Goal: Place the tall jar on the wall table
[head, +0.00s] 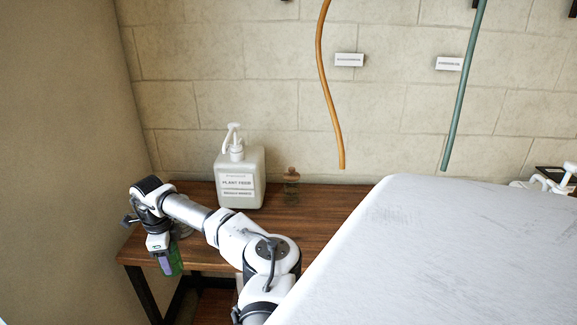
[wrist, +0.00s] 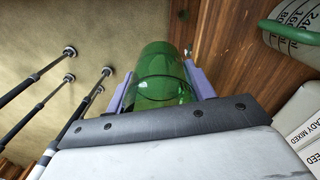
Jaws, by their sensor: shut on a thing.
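The tall jar is green see-through glass. In the wrist view the jar (wrist: 163,65) lies between the purple fingers of my gripper (wrist: 160,88), which is shut on it. In the head view my gripper (head: 167,262) points down at the front left edge of the wooden wall table (head: 325,205). Only a green strip of the jar (head: 176,258) shows there, beside the fingers. In the wrist view the jar is next to the table edge, with the wooden top (wrist: 228,60) to its right. I cannot tell its height against the tabletop.
A measuring vessel with a green rim (wrist: 293,38) is near the jar. Dark poles (wrist: 40,77) show at left. A large white surface (head: 440,250) fills the right.

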